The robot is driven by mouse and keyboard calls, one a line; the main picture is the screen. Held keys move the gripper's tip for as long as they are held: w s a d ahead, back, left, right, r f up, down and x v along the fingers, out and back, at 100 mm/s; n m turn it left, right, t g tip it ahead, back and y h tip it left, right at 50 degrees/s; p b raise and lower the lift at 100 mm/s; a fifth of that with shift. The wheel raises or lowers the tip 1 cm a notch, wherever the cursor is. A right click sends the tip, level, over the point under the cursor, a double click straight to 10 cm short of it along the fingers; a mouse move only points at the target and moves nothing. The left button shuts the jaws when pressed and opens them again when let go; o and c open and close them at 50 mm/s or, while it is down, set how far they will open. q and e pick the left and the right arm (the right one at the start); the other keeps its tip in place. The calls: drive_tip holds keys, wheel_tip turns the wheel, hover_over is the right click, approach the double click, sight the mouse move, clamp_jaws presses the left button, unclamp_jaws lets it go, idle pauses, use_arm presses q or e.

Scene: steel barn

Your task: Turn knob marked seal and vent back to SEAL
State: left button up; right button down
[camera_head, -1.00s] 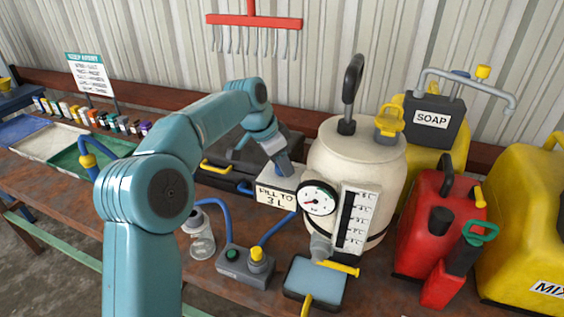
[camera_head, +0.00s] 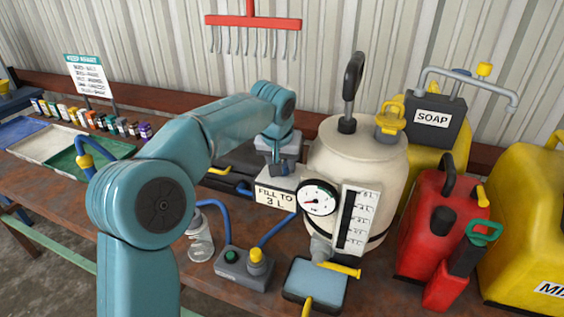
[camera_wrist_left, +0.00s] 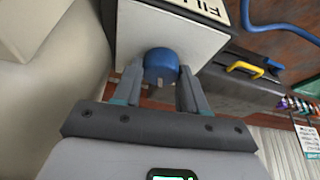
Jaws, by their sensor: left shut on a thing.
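A blue knob (camera_wrist_left: 161,66) sits on the face of a pale box (camera_wrist_left: 185,35) in the left wrist view. My left gripper (camera_wrist_left: 160,84) is shut on the knob, one finger at each side. A light pointer mark shows on the knob's lower edge. No SEAL or VENT lettering is readable. In the head view my left gripper (camera_head: 281,166) is behind the "FILL TO 3 L" sign (camera_head: 276,196), left of the cream sprayer tank (camera_head: 350,150). The knob is hidden there. My right gripper is not in view.
A pressure gauge (camera_head: 319,198) and a level scale (camera_head: 355,221) are on the tank's front. Red (camera_head: 436,222) and yellow (camera_head: 520,235) containers crowd the right.

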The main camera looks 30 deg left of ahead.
use_arm(q)
drive_tip(key=shift+r+n+y, duration=0.15)
drive_tip(key=shift+n+y, duration=0.45)
drive_tip(key=shift+n, duration=1)
drive_tip(key=o, duration=1.1)
drive_tip(key=shift+d, duration=0.1)
drive_tip(key=shift+c, duration=0.2)
drive_tip(key=shift+s+d+r, duration=0.1)
drive_tip(key=shift+s, duration=0.1)
drive_tip(key=shift+w+g, duration=0.15)
drive_tip(key=shift+g, duration=0.15)
drive_tip(key=shift+r, duration=0.25)
drive_tip(key=p+v, duration=0.1)
drive_tip(key=v, duration=1.5)
drive_tip(key=shift+s+f, duration=0.15)
drive_tip(key=shift+s, duration=0.15)
